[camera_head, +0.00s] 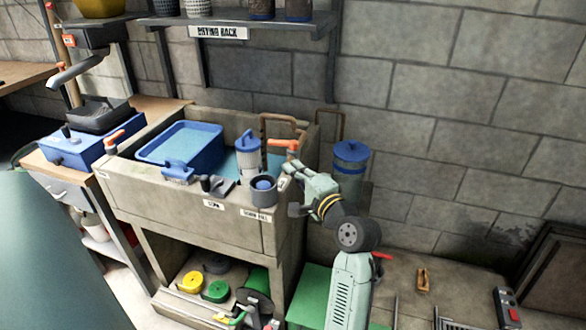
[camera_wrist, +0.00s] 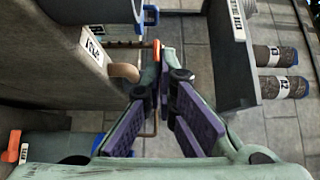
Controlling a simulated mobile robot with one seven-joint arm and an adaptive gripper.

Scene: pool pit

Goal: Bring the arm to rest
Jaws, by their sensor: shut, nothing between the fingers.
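My arm rises at the lower middle of the head view and bends left toward the sink's right end. My gripper (camera_head: 294,172) is at the right end of the sink, partly hidden by my own wrist. In the wrist view my gripper (camera_wrist: 164,62) has its purple-padded fingers converging at the tips, shut with nothing between them. I cannot tell whether it touches anything.
The stone sink (camera_head: 150,190) holds a blue basin (camera_head: 205,140) and a blue-white canister (camera_head: 248,155). A blue-lidded cylinder (camera_head: 350,160) stands close behind my wrist. The drying rack (camera_head: 260,20) hangs above; its shelf (camera_wrist: 232,60) shows right of my fingers. Open wall lies right.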

